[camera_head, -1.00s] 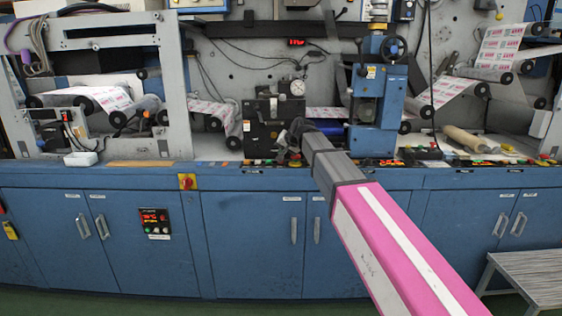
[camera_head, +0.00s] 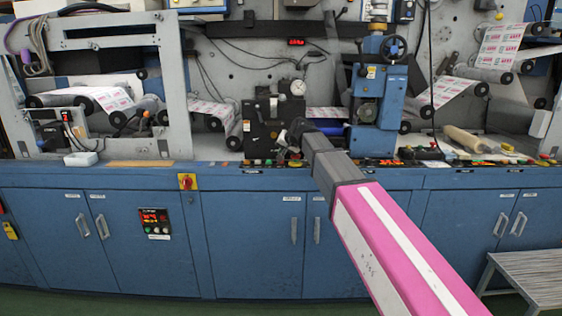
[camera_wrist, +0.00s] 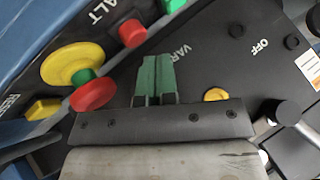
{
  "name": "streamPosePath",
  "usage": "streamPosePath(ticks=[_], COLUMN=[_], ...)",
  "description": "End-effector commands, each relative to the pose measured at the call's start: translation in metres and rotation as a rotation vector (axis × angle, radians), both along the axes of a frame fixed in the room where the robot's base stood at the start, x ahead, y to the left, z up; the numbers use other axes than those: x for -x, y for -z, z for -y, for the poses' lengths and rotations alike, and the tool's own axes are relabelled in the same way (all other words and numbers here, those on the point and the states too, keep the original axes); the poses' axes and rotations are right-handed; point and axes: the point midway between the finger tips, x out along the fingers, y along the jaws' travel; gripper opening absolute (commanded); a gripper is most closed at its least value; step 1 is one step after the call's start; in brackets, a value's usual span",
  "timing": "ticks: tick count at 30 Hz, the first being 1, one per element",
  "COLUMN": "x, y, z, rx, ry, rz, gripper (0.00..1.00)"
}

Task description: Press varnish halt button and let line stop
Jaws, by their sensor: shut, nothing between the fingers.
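My gripper (camera_wrist: 155,64) is shut and empty, its green fingers together over the dark control panel (camera_wrist: 215,65) in the wrist view. Lettering starting "VAR" shows just right of the fingertips. A red button (camera_wrist: 132,33) is up and left of the fingertips, near lettering ending in "ALT". A green button (camera_wrist: 172,4) is at the top edge. A larger red mushroom button (camera_wrist: 92,94) with a yellow collar (camera_wrist: 65,62) is to the left. I cannot tell whether the fingertips touch anything. In the head view my wrist hides the fingertips and the buttons near them.
The blue rewinder cabinet (camera_head: 252,245) carries a ledge with several controls. Printed web (camera_head: 455,93) runs over rollers behind it. A yellow button (camera_wrist: 216,95) and dark knobs are at right in the wrist view. A step (camera_head: 530,280) is at lower right.

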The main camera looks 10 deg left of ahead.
Motion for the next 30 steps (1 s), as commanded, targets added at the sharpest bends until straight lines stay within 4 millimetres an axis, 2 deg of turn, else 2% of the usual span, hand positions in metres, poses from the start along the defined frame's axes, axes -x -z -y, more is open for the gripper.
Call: streamPosePath(ticks=[20, 30], x=[-0.0001, 0.0000], y=[0.0001, 0.0081], z=[0.0000, 0.0000], rx=[0.000, 0.000], ry=[0.000, 0.000], rz=[0.000, 0.000], gripper=[0.00, 0.00])
